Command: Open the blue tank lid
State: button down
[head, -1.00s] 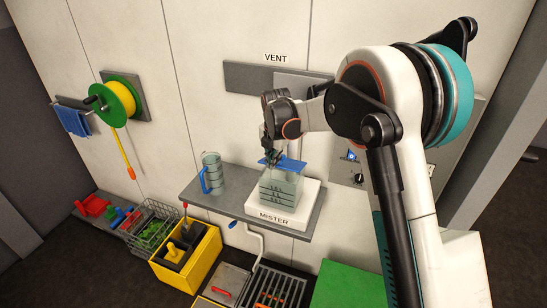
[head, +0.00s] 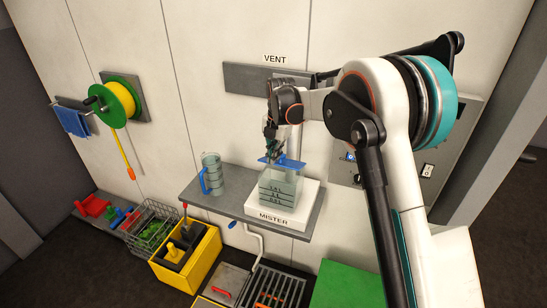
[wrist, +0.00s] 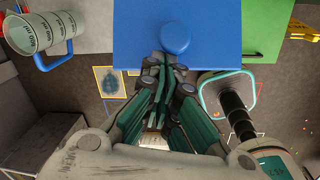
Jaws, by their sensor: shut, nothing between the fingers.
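The clear tank (head: 282,184) with dark level marks stands on the white mister base. Its blue lid (head: 291,163) lies across the top and looks about flat; a slight tilt would be hard to see. In the wrist view the blue lid (wrist: 145,30) fills the top centre, with a round blue knob (wrist: 176,38) at its near edge. My gripper (head: 273,154) points down at the lid's left part. In the wrist view my gripper (wrist: 165,63) is shut and empty, its tips just below the knob. I cannot tell whether they touch it.
A clear jug with a blue handle (head: 210,173) stands left on the grey shelf (head: 235,208). The mister base (head: 272,221) holds the tank. A control panel (head: 432,150) is on the wall behind my arm. Yellow bin (head: 205,262) and green box (head: 345,287) are below.

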jog(key=shift+w+d+r, duration=0.25)
jog(key=shift+w+r, duration=0.3)
jog(key=w+d+r+p, duration=0.2)
jog(key=w+d+r, duration=0.1)
jog(key=w, duration=0.4)
jog(key=shift+w+r, duration=0.3)
notch_tip(320, 180, up, 12)
jog(key=s, duration=0.1)
jog(key=shift+d, duration=0.4)
